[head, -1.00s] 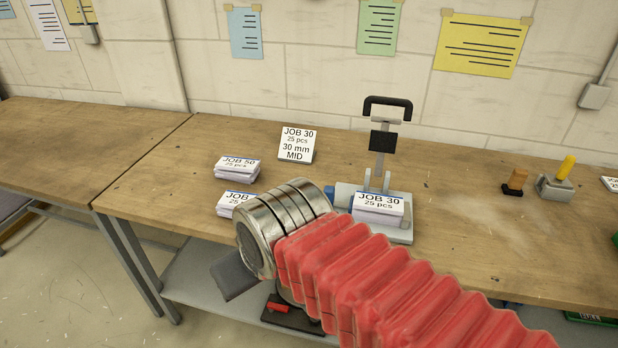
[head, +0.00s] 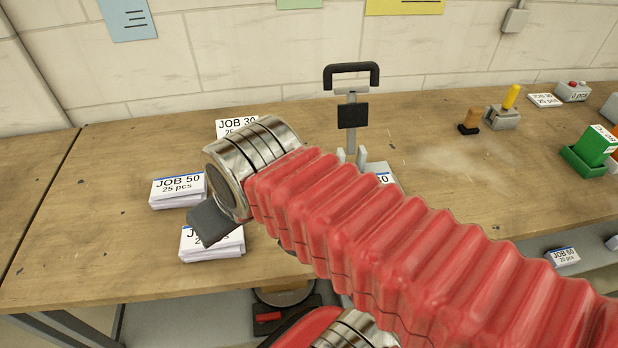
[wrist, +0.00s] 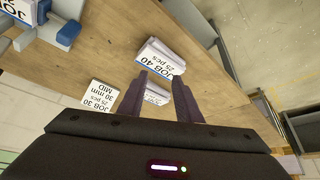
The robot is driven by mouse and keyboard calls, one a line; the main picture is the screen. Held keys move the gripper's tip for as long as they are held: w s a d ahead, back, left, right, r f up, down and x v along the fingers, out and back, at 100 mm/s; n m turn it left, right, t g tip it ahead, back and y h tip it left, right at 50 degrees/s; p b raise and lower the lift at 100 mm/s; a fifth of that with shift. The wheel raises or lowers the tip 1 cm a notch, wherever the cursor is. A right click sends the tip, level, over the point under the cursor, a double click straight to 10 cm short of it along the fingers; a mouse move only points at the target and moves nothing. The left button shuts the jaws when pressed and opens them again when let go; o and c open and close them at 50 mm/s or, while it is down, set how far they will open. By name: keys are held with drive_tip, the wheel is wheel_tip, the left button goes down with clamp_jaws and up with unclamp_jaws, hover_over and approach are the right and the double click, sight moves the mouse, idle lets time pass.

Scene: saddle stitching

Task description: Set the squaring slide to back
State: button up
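The stitching machine (head: 352,117), with a black loop handle on a grey lever, stands on the bench behind my red arm. The arm hides most of its base, so the squaring slide cannot be made out in the head view. My gripper (wrist: 161,79) is open and empty. Its two dark fingers are apart, over the JOB 40 stack (wrist: 160,62) side of the bench, away from the machine.
A JOB 50 stack (head: 178,190) lies left of my arm. The JOB 30 card (head: 236,125) stands behind; the wrist view reads "30 mm MID" on it. A stamp (head: 469,122), a yellow-handled device (head: 503,115) and a green tray (head: 590,160) are right.

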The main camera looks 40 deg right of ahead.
drive_tip(key=shift+w, duration=0.4)
drive_tip(key=o, duration=0.3)
drive_tip(key=shift+w+d+r, duration=0.1)
drive_tip(key=shift+w+d, duration=0.25)
drive_tip(key=shift+d, duration=0.1)
drive_tip(key=w+d+m+g, duration=0.1)
drive_tip(key=d+m+g, duration=0.1)
drive_tip(key=d, duration=0.5)
drive_tip(key=w+d+m+g, duration=0.1)
drive_tip(key=d+m, duration=0.1)
drive_tip(key=d, duration=0.6)
drive_tip(key=w+d+m+g, duration=0.1)
drive_tip(key=d+m+g, duration=0.1)
drive_tip(key=d, duration=0.5)
drive_tip(key=shift+w+d+m+g, duration=0.2)
drive_tip(key=shift+m+g, duration=0.1)
drive_tip(key=shift+m, duration=0.1)
